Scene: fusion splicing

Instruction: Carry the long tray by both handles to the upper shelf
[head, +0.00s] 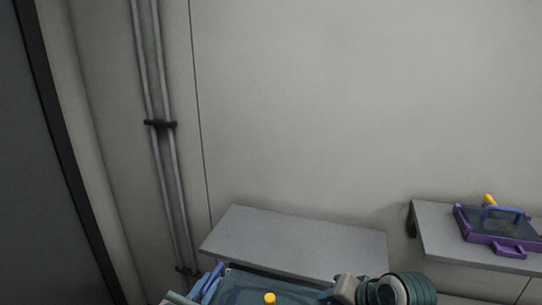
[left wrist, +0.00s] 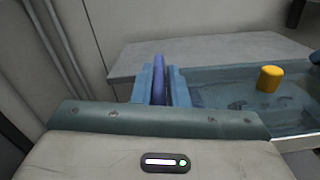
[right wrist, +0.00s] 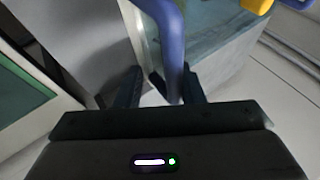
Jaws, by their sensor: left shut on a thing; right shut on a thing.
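The long tray (head: 240,294), translucent blue-teal, shows at the bottom edge of the head view, with a yellow piece (head: 269,298) in it. My left gripper (head: 209,284) is shut on its blue-violet handle, seen between the fingers in the left wrist view (left wrist: 159,82). My right gripper (right wrist: 160,92) is shut on the other blue-violet handle (right wrist: 168,35). In the head view my right arm hides that handle. A grey shelf (head: 300,240) lies just beyond the tray. The near part of the tray is cut off in the head view.
A second grey shelf (head: 438,240) at the right carries a purple-rimmed case (head: 499,247) with a yellow piece (head: 489,200). The grey shelf beyond the tray looks bare. Vertical pipes (head: 160,125) run down the wall at the left.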

